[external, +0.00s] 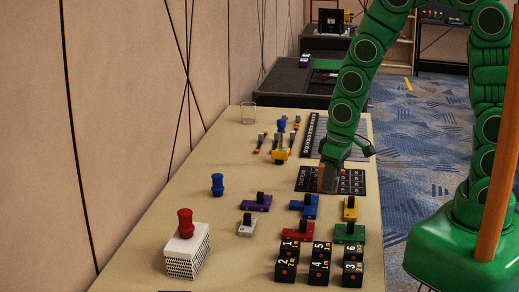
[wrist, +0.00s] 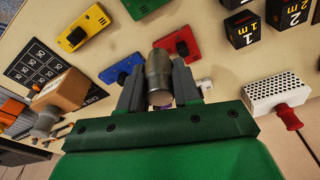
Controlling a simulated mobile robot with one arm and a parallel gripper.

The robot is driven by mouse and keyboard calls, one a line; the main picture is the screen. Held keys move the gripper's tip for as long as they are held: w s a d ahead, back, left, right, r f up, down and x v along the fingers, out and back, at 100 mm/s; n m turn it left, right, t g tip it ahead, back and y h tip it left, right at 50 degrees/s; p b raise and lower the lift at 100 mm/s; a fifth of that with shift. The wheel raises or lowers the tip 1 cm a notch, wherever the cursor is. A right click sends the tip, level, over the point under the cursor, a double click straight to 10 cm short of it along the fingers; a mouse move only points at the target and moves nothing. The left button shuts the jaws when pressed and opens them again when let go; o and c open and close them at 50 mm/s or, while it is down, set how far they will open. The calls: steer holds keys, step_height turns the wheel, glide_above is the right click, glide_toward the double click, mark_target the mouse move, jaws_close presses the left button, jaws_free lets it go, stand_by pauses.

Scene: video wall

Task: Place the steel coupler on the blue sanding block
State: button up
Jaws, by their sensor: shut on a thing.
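The steel coupler (wrist: 158,72) is a grey metal cylinder between the two grey fingers of my gripper (wrist: 158,82), which is shut on it. In the external view my gripper (external: 336,152) is over the table's far right part, and I cannot make out the coupler there. The blue sanding block (external: 304,207), with a dark knob, lies on the table between the purple and yellow blocks. In the wrist view the blue block (wrist: 120,71) shows left of the coupler, partly hidden by the left finger. The coupler and the blue block look apart.
Nearby are similar purple (external: 257,204), yellow (external: 350,214), white (external: 246,229), red (external: 297,232) and green (external: 349,237) blocks. Several black numbered cubes (external: 319,272) stand at the front. A brown box (external: 327,180) stands by a keypad mat (external: 355,187). A white perforated box (external: 187,252) stands front left.

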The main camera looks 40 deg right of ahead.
steer(key=a+r, duration=0.3)
steer(key=a, duration=1.7)
steer(key=s+a, duration=0.5)
steer(key=a, duration=0.3)
steer(key=s+a, duration=0.6)
steer(key=a, duration=0.2)
steer(key=shift+m, duration=0.4)
steer(key=w+a+f, duration=0.1)
steer(key=a+f, duration=0.1)
steer(key=a, duration=0.2)
steer(key=w+a+f, duration=0.2)
steer(key=a+f, duration=0.1)
steer(key=w+a+f, duration=0.2)
steer(key=a, duration=0.2)
steer(key=shift+w+a+f, duration=0.2)
steer(key=shift+a, duration=0.1)
steer(key=shift+w+a+f, duration=0.3)
steer(key=shift+a+f, duration=0.3)
steer(key=shift+w+a+f, duration=0.1)
steer(key=shift+a+f, duration=0.05)
steer(key=shift+f, duration=1.7)
